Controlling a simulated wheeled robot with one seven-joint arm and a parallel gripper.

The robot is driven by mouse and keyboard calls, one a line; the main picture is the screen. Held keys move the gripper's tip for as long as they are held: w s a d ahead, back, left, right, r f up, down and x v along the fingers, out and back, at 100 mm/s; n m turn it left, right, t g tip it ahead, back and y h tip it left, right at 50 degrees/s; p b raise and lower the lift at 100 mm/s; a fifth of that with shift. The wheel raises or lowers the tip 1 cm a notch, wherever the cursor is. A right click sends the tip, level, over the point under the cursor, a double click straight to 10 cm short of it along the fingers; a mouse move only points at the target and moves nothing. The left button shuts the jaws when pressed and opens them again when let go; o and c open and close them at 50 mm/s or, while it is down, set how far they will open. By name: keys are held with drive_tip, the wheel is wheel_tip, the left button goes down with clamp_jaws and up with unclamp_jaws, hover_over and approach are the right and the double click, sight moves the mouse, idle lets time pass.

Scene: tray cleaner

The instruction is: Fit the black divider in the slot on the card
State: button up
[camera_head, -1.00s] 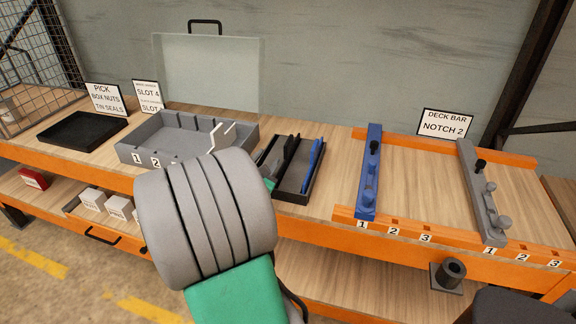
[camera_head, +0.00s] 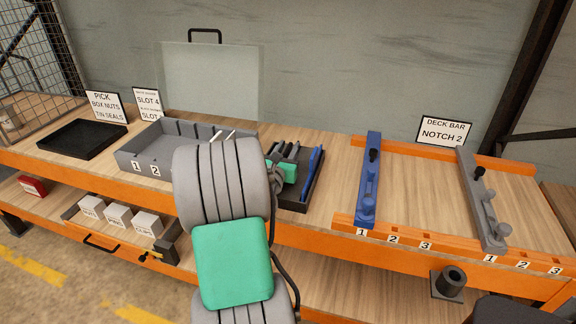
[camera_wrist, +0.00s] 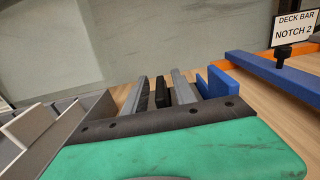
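The black divider shows in the wrist view (camera_wrist: 162,92), standing on edge in the black holder (camera_head: 313,199) right of the grey slotted bin (camera_head: 130,158). My gripper (camera_wrist: 162,86) is lowered over the holder, with one grey finger on each side of the divider. The fingers look open, with narrow gaps beside it. In the head view my wrist and green housing hide part of the holder and the bin's right front.
A blue divider (camera_head: 314,172) stands at the holder's right side. A white divider (camera_head: 221,135) sits in the bin. A blue bar (camera_head: 369,185) and grey bar (camera_head: 482,200) lie across orange rails to the right. A black tray (camera_head: 82,139) lies left.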

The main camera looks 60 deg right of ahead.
clamp_jaws()
idle(1.2)
